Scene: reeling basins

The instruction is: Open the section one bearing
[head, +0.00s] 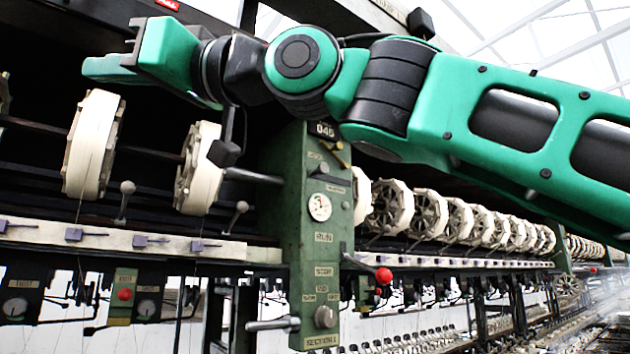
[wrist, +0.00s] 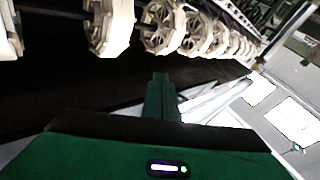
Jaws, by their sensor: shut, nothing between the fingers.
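I cannot tell whether the bearing is open or closed. My gripper (head: 95,68) is shut and empty, up and left of the post, pointing left above the reels. In the wrist view its fingers (wrist: 160,82) show together, with nothing held.
Two white reels (head: 92,145) hang on the shaft left of the post, and several more (head: 390,207) run off to the right. A red ball knob (head: 384,276) and a metal handle (head: 272,325) stick out by the post. My arm spans the upper right.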

